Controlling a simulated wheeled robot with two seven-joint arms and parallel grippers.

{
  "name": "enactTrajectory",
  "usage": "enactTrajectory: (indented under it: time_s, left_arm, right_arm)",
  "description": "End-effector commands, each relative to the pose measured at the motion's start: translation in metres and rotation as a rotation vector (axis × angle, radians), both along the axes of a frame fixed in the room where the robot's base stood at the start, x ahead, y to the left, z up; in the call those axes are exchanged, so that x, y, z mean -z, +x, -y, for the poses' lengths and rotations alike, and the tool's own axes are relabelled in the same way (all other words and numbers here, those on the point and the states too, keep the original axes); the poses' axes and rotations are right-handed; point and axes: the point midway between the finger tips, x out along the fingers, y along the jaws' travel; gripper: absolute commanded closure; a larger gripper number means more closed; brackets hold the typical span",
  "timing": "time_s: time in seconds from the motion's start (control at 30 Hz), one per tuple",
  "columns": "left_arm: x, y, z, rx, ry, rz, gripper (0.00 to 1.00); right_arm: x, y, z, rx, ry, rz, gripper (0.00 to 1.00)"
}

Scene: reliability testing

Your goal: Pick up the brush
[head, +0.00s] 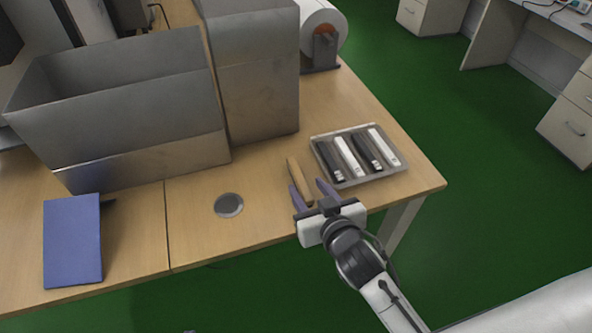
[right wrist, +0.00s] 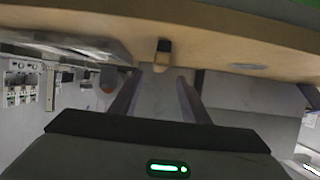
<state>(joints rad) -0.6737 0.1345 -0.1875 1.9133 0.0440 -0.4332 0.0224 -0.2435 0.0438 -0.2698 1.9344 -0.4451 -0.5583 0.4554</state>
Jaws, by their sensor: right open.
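The brush (head: 298,177) shows as a slim tan wooden piece lying on the table, left of a clear tray. My right gripper (head: 307,187) is at the table's front edge, its two purple fingers apart and pointing at the brush. In the head view the brush's near part shows between the fingers, close to the left one. In the right wrist view the brush (right wrist: 163,54) shows end-on, with a dark tip, ahead of the open fingers (right wrist: 153,84). Nothing is held. The brush's bristles cannot be made out. My left gripper is not in view.
The clear tray (head: 381,179) holds several black and white sticks right of the brush. Grey metal bins (head: 150,163) stand behind on the left. A round disc (head: 229,205) sits in the table (head: 200,244). The front strip beside it is clear.

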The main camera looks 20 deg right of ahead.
Motion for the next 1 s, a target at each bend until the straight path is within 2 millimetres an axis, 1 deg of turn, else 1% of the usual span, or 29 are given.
enactTrajectory:
  time_s: [0.03,0.1,0.2,0.33,0.5,0.6,0.7,0.9,0.93,1.0]
  left_arm:
    - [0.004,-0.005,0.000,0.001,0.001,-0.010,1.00]
    - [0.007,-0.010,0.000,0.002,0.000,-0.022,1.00]
    - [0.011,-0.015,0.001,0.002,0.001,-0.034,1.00]
    - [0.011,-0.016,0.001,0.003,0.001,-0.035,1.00]
    - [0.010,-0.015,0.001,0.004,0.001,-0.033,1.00]
    - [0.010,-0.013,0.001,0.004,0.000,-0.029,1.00]
    - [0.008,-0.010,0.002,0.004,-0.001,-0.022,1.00]
    - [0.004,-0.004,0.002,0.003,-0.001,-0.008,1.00]
    - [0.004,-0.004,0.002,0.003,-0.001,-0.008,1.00]
    - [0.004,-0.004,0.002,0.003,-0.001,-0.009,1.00]
  right_arm:
    - [0.004,0.008,0.000,-0.001,-0.002,0.000,0.58]
    - [0.007,0.016,-0.001,-0.002,-0.001,0.000,0.58]
    - [0.011,0.023,-0.001,-0.001,-0.001,-0.001,0.58]
    - [0.014,0.033,0.000,-0.002,-0.001,-0.001,0.58]
    - [0.024,0.057,0.000,-0.002,-0.002,-0.001,0.58]
    - [0.029,0.067,-0.001,-0.002,0.000,-0.001,0.58]
    - [0.031,0.072,-0.001,-0.002,0.000,-0.002,0.58]
    - [0.031,0.072,-0.001,-0.002,0.000,-0.002,0.58]
    - [0.031,0.072,-0.001,-0.002,0.000,-0.002,0.59]
    - [0.031,0.072,-0.001,-0.002,0.000,-0.002,0.71]
